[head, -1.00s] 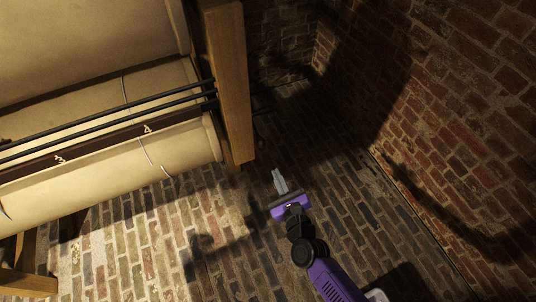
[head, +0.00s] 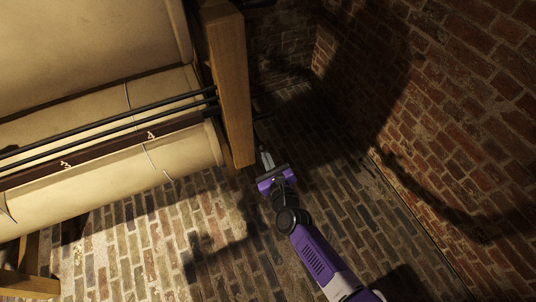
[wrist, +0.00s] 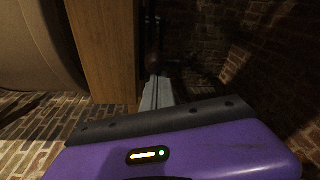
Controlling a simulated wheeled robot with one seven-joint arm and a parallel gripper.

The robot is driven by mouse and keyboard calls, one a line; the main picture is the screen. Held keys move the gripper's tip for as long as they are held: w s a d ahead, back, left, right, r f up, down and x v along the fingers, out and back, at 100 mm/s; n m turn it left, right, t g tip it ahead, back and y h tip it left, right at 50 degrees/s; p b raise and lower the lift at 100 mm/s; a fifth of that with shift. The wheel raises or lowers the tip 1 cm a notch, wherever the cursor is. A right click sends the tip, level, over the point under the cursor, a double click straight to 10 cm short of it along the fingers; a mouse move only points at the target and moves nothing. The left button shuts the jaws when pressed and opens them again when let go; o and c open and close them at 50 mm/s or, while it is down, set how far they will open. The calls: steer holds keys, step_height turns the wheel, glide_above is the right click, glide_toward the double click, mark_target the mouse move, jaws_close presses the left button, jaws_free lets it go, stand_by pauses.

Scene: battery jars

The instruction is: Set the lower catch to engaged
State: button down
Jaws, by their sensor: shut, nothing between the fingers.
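My gripper (head: 266,158) is shut and empty, its grey fingers close together beside the lower right side of the wooden post (head: 232,90). In the wrist view the fingers (wrist: 157,90) point away along the right face of the post (wrist: 104,50). A dark upright part (wrist: 152,45), possibly the lower catch, shows just beyond the fingertips, against the post's far side. It is too dark to tell its setting or whether the fingers touch it. In the head view that spot is mostly in shadow.
Large cream rolls (head: 180,160) and two dark rods (head: 110,124) lie left of the post, with a numbered dark strip (head: 100,150). A brick wall (head: 450,110) rises at right. The brick floor (head: 160,240) below is open.

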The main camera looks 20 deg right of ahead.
steer(key=shift+r+p, duration=0.35)
steer(key=shift+p, duration=0.1)
